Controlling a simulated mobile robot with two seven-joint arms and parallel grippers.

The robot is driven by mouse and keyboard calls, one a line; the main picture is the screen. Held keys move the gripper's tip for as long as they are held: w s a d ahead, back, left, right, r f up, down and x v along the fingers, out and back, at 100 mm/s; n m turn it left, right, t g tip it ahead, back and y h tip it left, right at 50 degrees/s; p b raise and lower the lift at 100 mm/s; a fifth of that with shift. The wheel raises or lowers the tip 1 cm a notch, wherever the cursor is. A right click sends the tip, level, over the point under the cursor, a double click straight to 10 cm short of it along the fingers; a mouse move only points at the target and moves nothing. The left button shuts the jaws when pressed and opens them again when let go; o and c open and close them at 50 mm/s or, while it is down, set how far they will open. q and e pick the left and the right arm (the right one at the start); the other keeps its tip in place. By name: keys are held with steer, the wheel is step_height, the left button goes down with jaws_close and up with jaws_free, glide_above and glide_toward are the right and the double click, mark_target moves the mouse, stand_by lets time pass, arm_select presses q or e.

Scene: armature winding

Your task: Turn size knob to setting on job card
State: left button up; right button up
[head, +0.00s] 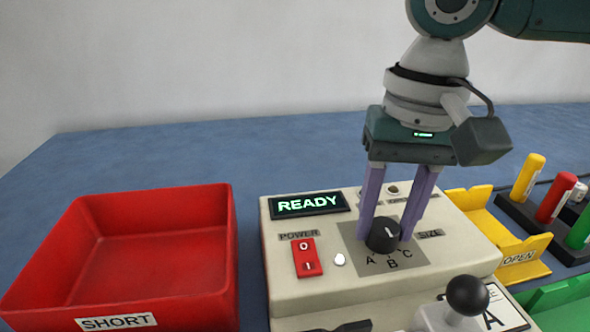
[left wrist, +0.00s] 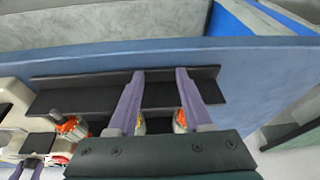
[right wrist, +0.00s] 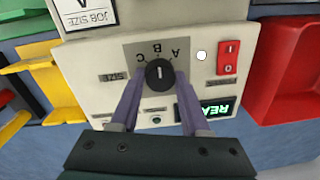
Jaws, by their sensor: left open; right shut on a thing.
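The black size knob (head: 381,238) stands on the cream machine panel, with letters A, B and C along its front side. My right gripper (head: 387,236) points down with its purple fingers on both sides of the knob, shut on it. The right wrist view shows the knob (right wrist: 159,74) between the fingertips, its white line roughly in line with B; which end is the pointer I cannot tell. The job card (right wrist: 88,14) reads JOB SIZE with a large A; it also shows in the head view (head: 503,311). My left gripper (left wrist: 160,75) is open over a dark rack.
The lit READY display (head: 307,204), red power switch (head: 306,257) and a small white light (head: 339,259) are left of the knob. A black ball lever (head: 467,295) rises in front. A red SHORT bin (head: 218,250) is left; a yellow OPEN tray (head: 525,247) is right.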

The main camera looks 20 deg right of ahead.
jaws_close()
arm_select(q)
steer(key=shift+r, duration=0.15)
arm_select(e)
steer(key=shift+r, duration=0.1)
arm_select(q)
steer(key=shift+r+p, duration=0.3)
steer(key=shift+p, duration=0.15)
arm_select(e)
steer(key=r+m+p, duration=0.1)
steer(key=p, duration=0.8)
steer(key=shift+s, duration=0.15)
steer(key=m+p, duration=0.2)
steer(key=p, duration=0.1)
steer(key=m+p, duration=0.2)
steer(key=p, duration=0.2)
steer(key=shift+a+f, duration=0.1)
steer(key=shift+f, duration=0.2)
steer(key=shift+f+m+p, duration=0.15)
steer(key=shift+m+p, duration=0.6)
steer(key=shift+m, duration=0.35)
arm_select(q)
step_height(320, 180, up, 18)
steer(key=shift+r+p, duration=0.25)
steer(key=shift+p, duration=0.2)
arm_select(e)
steer(key=shift+f+m, duration=0.1)
steer(key=shift+m, duration=0.7)
